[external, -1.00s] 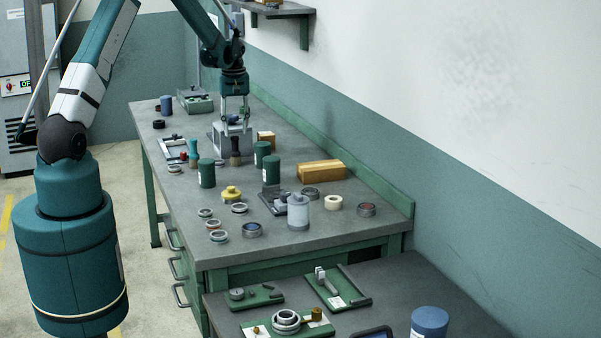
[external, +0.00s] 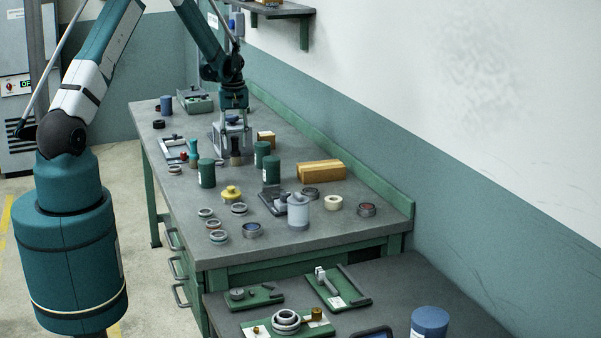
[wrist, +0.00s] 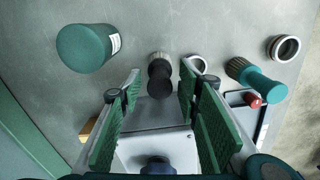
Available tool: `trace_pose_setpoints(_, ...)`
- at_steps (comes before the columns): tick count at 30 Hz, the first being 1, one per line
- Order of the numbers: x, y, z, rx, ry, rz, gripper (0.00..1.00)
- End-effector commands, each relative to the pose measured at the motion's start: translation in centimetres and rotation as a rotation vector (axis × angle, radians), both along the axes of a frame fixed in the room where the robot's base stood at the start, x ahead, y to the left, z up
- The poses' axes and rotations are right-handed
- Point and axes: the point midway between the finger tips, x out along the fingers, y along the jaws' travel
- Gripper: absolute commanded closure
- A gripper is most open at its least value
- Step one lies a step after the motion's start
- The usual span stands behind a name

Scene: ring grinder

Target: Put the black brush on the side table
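The black brush (external: 236,159) stands upright on the grey workbench (external: 180,215), pale bristles down. In the external view my gripper (external: 233,143) is lowered over it from above, and its fingers partly hide the handle. In the wrist view the black brush (wrist: 159,80) shows between the tips of the two green-padded fingers (wrist: 160,95). The fingers are open, with a gap on both sides of the handle. The side table (external: 400,283) is the lower grey top at the front right, far from my gripper.
A teal-handled brush (external: 193,150) stands left of the black one, and green jars (external: 207,173) stand close by. A grey box-shaped stand (wrist: 150,145) is beside the brush. Several rings and a cardboard box (external: 321,171) lie nearer. The side table holds green trays (external: 257,297) and a blue jar (external: 429,321).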

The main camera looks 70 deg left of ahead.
Motion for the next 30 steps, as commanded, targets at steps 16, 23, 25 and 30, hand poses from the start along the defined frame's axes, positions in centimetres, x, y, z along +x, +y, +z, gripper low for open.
trace_pose_setpoints(16, 0.0, -0.01, 0.02, 0.0, 0.0, 0.0, 1.0)
trace_pose_setpoints(23, 0.0, -0.01, 0.05, 0.0, 0.0, 0.0, 1.0)
trace_pose_setpoints(25, 0.0, -0.01, 0.12, 0.0, 0.0, 0.0, 1.0)
trace_pose_setpoints(30, -0.03, -0.03, 0.74, 0.0, 0.0, 0.0, 1.0)
